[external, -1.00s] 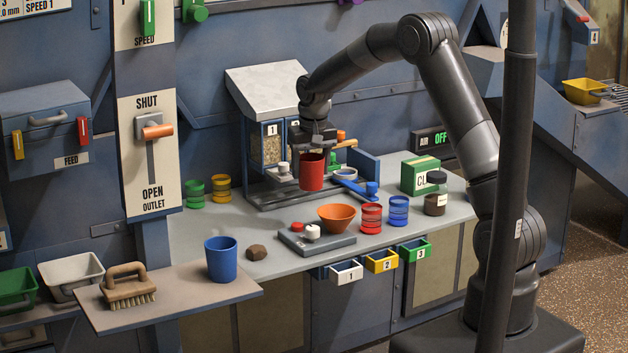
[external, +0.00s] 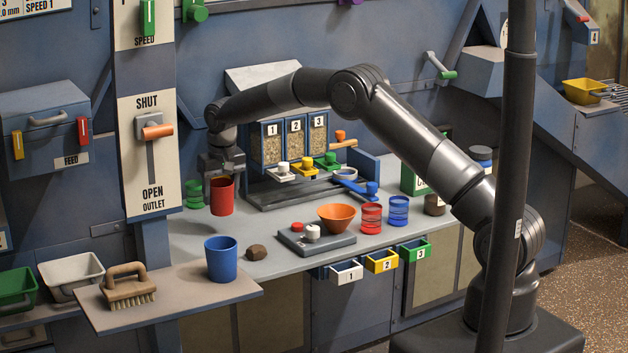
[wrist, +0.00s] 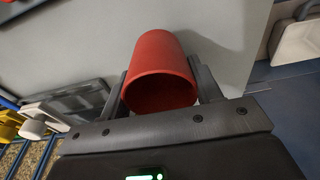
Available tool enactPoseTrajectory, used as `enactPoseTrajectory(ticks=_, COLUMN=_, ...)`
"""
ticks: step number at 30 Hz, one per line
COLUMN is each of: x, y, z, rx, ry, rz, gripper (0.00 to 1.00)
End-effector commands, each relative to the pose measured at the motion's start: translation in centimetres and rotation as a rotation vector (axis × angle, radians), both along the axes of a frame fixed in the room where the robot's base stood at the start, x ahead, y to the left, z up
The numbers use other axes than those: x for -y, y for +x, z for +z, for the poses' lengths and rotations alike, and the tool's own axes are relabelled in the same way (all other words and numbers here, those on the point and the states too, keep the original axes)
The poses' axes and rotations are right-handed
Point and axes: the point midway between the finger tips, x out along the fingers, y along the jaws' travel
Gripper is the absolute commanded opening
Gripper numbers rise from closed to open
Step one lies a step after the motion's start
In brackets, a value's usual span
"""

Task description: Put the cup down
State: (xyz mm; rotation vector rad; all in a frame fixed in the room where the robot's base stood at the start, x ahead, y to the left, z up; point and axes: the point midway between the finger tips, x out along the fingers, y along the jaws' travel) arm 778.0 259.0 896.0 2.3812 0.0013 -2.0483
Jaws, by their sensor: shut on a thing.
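The red cup (external: 222,197) is upright at the left part of the grey worktop (external: 300,214), in front of the green rings.
A blue cup (external: 221,258) and a brush (external: 128,288) stand on the front shelf. Worktop around the cup is mostly clear.

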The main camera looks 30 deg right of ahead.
Motion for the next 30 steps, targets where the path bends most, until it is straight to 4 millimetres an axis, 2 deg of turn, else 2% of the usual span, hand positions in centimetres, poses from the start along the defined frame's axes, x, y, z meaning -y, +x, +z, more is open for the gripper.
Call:
enactPoseTrajectory(ticks=3, x=-1.8, y=0.4, z=-1.1, rx=0.001, ry=0.0, rz=0.001, gripper=0.36)
enactPoseTrajectory(ticks=7, x=-2.6, y=0.5, z=-1.6, rx=0.001, ry=0.0, rz=0.0, gripper=0.36)
enactPoseTrajectory(ticks=11, x=-2.7, y=0.5, z=-2.5, rx=-0.001, ry=-0.001, rz=-0.001, gripper=0.36)
enactPoseTrajectory(ticks=18, x=-2.7, y=0.5, z=-5.6, rx=-0.002, ry=-0.001, rz=-0.001, gripper=0.36)
enactPoseTrajectory(ticks=29, x=-2.7, y=0.5, z=-6.0, rx=0.0, ry=0.0, rz=-0.001, gripper=0.36)
enactPoseTrajectory(ticks=30, x=-2.7, y=0.5, z=-5.9, rx=0.0, ry=0.0, rz=-0.001, gripper=0.61)
